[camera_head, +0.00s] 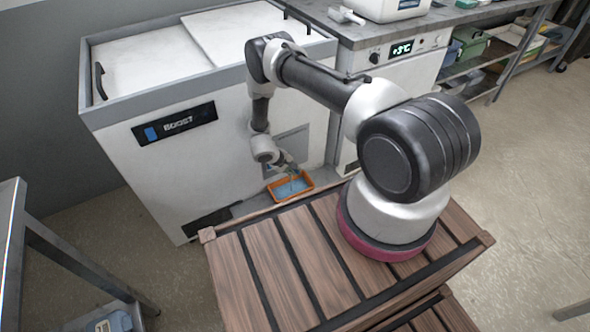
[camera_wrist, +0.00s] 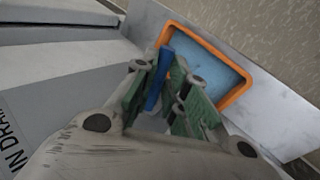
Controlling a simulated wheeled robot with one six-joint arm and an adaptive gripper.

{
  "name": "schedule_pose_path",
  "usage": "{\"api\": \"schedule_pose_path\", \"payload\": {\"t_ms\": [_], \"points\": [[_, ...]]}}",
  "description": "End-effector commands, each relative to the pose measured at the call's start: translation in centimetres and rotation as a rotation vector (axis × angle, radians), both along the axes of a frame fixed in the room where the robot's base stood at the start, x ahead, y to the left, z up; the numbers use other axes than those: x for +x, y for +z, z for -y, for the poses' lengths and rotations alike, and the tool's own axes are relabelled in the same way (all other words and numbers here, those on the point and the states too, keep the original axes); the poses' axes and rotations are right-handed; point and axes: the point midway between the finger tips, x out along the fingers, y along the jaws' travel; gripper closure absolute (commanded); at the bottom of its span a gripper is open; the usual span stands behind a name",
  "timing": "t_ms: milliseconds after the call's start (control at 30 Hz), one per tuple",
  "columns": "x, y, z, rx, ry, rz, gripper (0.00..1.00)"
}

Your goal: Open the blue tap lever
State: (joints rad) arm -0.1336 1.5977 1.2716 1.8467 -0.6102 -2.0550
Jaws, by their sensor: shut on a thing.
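The blue tap lever (camera_wrist: 157,78) stands as a slim blue bar between the green-padded fingers of my gripper (camera_wrist: 162,92) in the wrist view. My gripper is shut on it. In the head view my gripper (camera_head: 290,169) is low at the front of the white chest unit (camera_head: 160,170), just above an orange tray. The lever is too small and too covered by the gripper to make out there. The tap's body is hidden behind my fingers.
The orange tray (camera_wrist: 241,91) with a blue inside lies on a grey ledge just beyond my fingers; it also shows in the head view (camera_head: 310,186). A white appliance with a display (camera_head: 403,49) stands to the right. A grey metal frame (camera_head: 12,230) is at the left.

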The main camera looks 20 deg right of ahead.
Motion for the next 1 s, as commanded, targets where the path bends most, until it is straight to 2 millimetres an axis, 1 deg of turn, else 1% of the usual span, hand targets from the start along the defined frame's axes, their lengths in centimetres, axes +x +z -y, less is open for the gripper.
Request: {"api": "schedule_pose_path", "payload": {"t_ms": [233, 267, 300, 567, 667, 767, 1000], "points": [[-0.1, -0.1, -0.1, 0.002, -0.003, -0.001, 1.00], [-0.2, -0.1, -0.1, 0.002, -0.003, -0.001, 0.80], [-0.2, -0.1, -0.1, 0.002, -0.003, -0.001, 0.76], [-0.1, 0.0, 0.0, 0.001, -0.002, 0.000, 0.76], [-0.1, 0.3, -0.2, 0.001, -0.002, 0.001, 0.76], [-0.2, 1.4, -0.9, 0.000, 0.000, 0.001, 0.76], [-0.9, 5.8, -3.8, 0.001, 0.001, 0.001, 0.76]]}}
